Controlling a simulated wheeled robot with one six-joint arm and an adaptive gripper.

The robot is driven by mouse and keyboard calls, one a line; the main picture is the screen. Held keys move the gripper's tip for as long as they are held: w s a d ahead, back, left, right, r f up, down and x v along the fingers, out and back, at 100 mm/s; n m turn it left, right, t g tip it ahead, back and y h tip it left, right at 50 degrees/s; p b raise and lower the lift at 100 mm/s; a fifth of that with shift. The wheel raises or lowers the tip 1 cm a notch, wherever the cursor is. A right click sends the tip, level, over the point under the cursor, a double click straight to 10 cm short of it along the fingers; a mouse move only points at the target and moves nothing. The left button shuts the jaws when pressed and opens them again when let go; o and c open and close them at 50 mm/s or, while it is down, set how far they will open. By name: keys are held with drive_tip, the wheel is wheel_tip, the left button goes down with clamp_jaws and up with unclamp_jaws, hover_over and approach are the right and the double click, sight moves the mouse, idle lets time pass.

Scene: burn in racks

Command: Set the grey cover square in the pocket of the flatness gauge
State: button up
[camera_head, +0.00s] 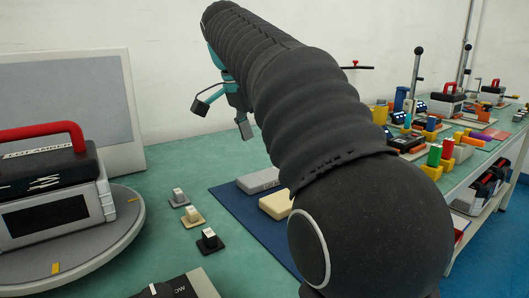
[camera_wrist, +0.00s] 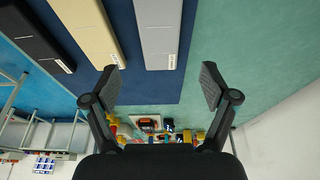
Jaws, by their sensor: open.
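A grey cover (camera_head: 258,180) lies flat on the blue mat (camera_head: 235,207). In the wrist view the grey cover (camera_wrist: 159,30) shows as a long block with a small white label, between a beige cover and bare green table. My gripper (camera_wrist: 162,86) is open and empty, with its fingers spread wide. In the head view my gripper (camera_head: 222,116) hangs in the air above and beyond the mat, apart from the covers. I cannot make out the pocket of the flatness gauge in either view.
A beige cover (camera_head: 276,204) lies beside the grey one; a black cover (camera_wrist: 32,36) shows in the wrist view. A red-handled device (camera_head: 53,185) stands on a round plate at left. Three small cube-topped pieces (camera_head: 193,216) stand left of the mat. My arm hides much of the right side.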

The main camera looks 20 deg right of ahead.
drive_tip(key=v, duration=0.4)
drive_tip(key=shift+p, duration=0.4)
drive_tip(key=shift+s, duration=0.15)
